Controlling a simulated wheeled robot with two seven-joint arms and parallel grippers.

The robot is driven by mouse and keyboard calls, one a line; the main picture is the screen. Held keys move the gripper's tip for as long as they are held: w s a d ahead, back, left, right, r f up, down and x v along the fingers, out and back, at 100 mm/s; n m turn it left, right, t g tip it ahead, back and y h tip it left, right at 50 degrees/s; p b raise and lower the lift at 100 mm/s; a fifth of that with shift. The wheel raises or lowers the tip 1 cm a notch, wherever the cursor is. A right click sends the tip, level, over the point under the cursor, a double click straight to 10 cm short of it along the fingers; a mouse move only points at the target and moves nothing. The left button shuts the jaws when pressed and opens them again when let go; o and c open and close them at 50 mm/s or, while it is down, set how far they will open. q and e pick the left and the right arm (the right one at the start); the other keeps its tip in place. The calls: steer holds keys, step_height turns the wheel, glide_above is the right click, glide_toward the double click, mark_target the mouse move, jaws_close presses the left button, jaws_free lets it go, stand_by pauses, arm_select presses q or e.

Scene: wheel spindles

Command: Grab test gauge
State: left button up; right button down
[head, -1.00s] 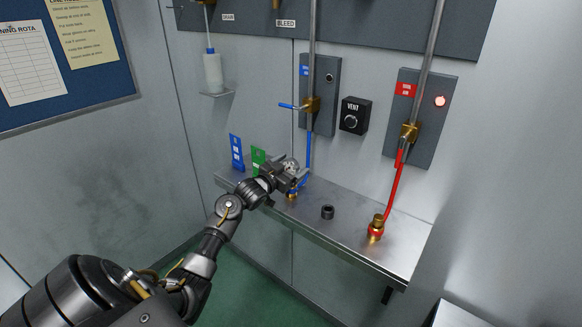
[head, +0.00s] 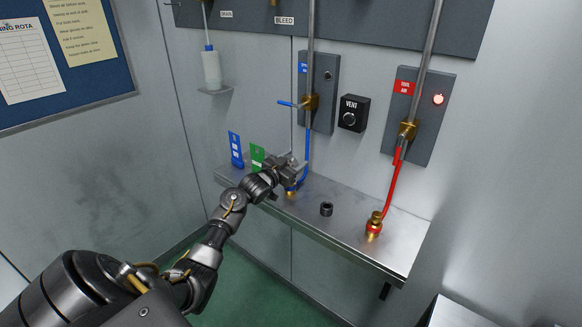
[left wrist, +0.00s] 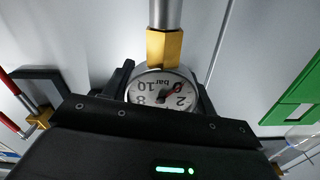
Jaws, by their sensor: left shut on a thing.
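The test gauge shows in the left wrist view (left wrist: 160,88) as a round white dial marked "bar", with a brass hex fitting (left wrist: 164,48) and a grey pipe beyond it. My left gripper (left wrist: 163,92) is shut on the gauge, with a dark finger on each side of the dial. In the head view my left gripper (head: 291,165) is over the left part of the steel shelf, beside the blue hose, and mostly hides the gauge. A brass fitting (head: 291,192) shows just below it. My right gripper is not in view.
The steel shelf (head: 345,228) carries a black cap (head: 326,209) and a brass fitting (head: 375,223) on a red hose (head: 393,182). Blue (head: 235,149) and green (head: 257,157) tags stand behind my gripper. The black vent box (head: 353,113) is on the wall.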

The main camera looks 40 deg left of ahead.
arm_select(q)
steer(key=shift+r+b, duration=0.4)
steer(key=shift+b, duration=0.05)
steer(key=s+d+r+b, duration=0.4)
steer(key=s+r, duration=0.8)
steer(key=s, duration=0.1)
steer(key=shift+s+d, duration=0.15)
steer(key=shift+d, duration=0.05)
steer(key=shift+r, duration=0.1)
